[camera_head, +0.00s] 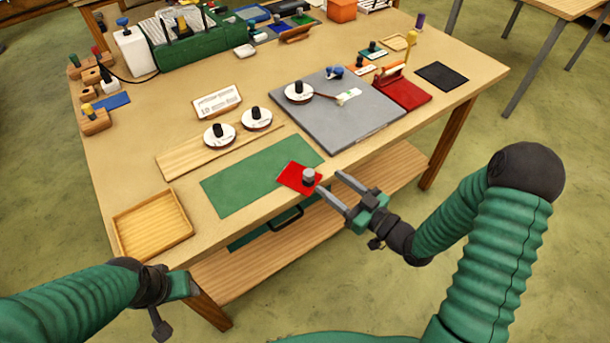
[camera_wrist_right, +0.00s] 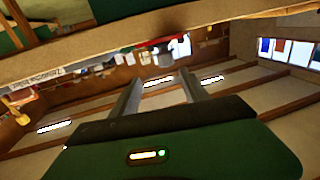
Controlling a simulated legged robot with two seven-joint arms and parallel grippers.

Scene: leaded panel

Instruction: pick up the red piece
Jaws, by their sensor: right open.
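The red piece (camera_head: 290,177) is a flat red shape with a grey knob (camera_head: 309,177) standing on it. It lies on the right part of a green mat (camera_head: 240,184) near the table's front edge. My right gripper (camera_head: 329,181) is open and empty, just right of the knob, its fingers pointing toward it. In the wrist view the right gripper's two fingers (camera_wrist_right: 160,80) are spread with nothing between them. A dim red strip shows beyond them; I cannot tell what it is. My left gripper (camera_head: 180,286) is at the lower left, off the table's front edge; its fingers are unclear.
A wooden tray (camera_head: 152,226) sits at the front left. A grey board (camera_head: 345,118) lies behind the red piece, with a white disc (camera_head: 299,92) on it. Two more knobbed discs rest on a wooden strip (camera_head: 180,160). A red stand (camera_head: 403,93) is at the right.

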